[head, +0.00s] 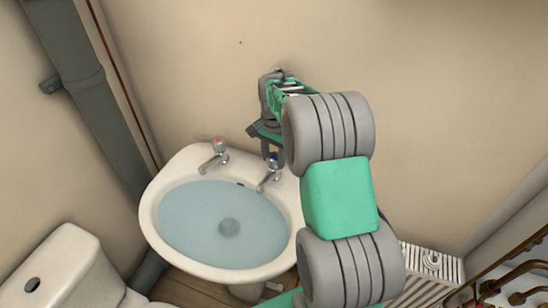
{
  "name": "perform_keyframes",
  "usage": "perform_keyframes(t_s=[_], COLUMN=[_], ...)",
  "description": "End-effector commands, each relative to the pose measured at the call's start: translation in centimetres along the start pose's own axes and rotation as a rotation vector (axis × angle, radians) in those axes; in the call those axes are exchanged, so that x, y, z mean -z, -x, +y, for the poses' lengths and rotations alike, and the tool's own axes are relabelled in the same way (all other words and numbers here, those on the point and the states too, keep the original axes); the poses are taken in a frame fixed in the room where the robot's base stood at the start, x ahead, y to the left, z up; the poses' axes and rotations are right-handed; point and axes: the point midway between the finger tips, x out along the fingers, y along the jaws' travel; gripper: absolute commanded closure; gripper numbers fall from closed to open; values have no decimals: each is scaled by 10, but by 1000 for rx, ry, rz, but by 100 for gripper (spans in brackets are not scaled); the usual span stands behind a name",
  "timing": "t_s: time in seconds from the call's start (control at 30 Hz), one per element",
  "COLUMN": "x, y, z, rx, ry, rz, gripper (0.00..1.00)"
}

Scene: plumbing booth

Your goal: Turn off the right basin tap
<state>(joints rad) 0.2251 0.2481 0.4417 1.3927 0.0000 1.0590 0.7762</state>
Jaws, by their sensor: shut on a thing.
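The right basin tap (268,178) stands on the basin's back rim, with a chrome spout and a dark blue marked top. My gripper (271,152) points down over its top and is shut on the tap's handle. The arm and the fingers hide part of the handle, so its exact turn is hard to see. The left basin tap (215,156) has a red marked top and is clear of my gripper. The white basin (152,220) holds bluish water. I cannot tell whether water runs from the right spout.
A white toilet cistern (55,270) stands at the lower left. A grey pipe (80,90) runs down the left wall. A white radiator (430,265) and copper pipes (515,275) are at the lower right. The wall is close behind my gripper.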

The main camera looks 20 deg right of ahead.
Motion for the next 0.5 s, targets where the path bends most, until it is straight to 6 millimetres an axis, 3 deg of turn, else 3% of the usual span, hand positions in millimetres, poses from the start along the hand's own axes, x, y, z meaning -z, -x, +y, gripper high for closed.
perform_keyframes(t_s=[0.27, 0.5], x=[0, 0], y=[1, 1], z=[0, 0], rx=[1, 0], ry=[0, 0], rz=[1, 0], gripper=[35, 35])
